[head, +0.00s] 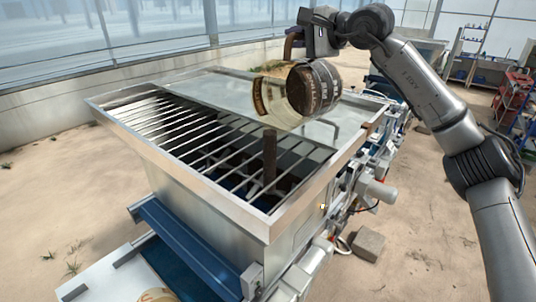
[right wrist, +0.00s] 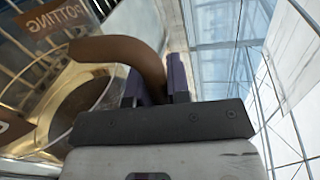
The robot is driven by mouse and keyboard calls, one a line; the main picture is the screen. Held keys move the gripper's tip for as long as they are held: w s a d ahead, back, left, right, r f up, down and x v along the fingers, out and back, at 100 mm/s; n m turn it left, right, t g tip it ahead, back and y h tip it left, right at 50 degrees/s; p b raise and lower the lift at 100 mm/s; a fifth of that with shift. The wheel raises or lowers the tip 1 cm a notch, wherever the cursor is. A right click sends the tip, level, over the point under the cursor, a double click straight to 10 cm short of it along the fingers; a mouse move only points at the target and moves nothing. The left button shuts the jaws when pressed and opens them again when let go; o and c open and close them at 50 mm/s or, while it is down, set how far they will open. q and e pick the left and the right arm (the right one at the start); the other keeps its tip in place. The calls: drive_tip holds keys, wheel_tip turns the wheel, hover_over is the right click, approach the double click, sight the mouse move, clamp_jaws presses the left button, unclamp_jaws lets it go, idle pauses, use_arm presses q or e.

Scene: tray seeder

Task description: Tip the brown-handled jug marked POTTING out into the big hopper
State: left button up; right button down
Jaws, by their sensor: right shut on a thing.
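The jug (head: 274,97) is clear with a gold tint and a dark brown part, and hangs tipped on its side above the big hopper (head: 190,163), mouth end to the left. My right gripper (head: 303,38) is shut on its brown handle (right wrist: 125,52). The right wrist view shows the POTTING label (right wrist: 55,17) and the jug's wall. A brown upright column (head: 270,160) shows under the jug, reaching down through the grate; I cannot tell whether it is falling potting mix. The hopper's inside is mostly dark. My left gripper is out of view.
A bar grate (head: 165,118) covers the hopper's near part, and a flat metal sheet (head: 205,92) its far part. Machine parts (head: 372,190) stick out at the hopper's right. A grey block (head: 368,243) lies on the sandy floor. A red rack (head: 512,97) stands far right.

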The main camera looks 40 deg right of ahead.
drive_tip(key=shift+s+a+n+b, duration=0.2)
drive_tip(key=shift+a+n+b, duration=0.25)
drive_tip(key=shift+a, duration=0.65)
drive_tip(key=shift+s+a+r+n+h, duration=0.1)
drive_tip(key=shift+a+n+h, duration=0.1)
drive_tip(key=shift+a, duration=0.25)
drive_tip(key=shift+s+a+r+n+h, duration=0.15)
drive_tip(key=shift+a+n, duration=0.1)
drive_tip(key=shift+a, duration=0.15)
drive_tip(key=shift+w+a+r+n+h, duration=0.1)
drive_tip(key=shift+a+n, duration=0.1)
drive_tip(key=shift+a, duration=0.25)
drive_tip(key=shift+s+a+r+n, duration=0.1)
drive_tip(key=shift+s+a+n, duration=0.1)
drive_tip(key=shift+a, duration=0.3)
drive_tip(key=shift+s+a+n, duration=0.1)
drive_tip(key=shift+a+n, duration=0.1)
drive_tip(key=shift+a, duration=0.25)
drive_tip(key=s+a+n+h+b, duration=0.1)
drive_tip(key=a+n, duration=0.1)
drive_tip(key=a, duration=0.3)
drive_tip(key=s+a+f+n+t+b, duration=0.1)
drive_tip(key=a+n+b, duration=0.1)
drive_tip(key=a, duration=0.4)
drive_tip(key=shift+f+n+h, duration=0.2)
drive_tip(key=shift+n+h, duration=0.15)
drive_tip(key=shift+n, duration=0.15)
drive_tip(key=shift+w, duration=0.1)
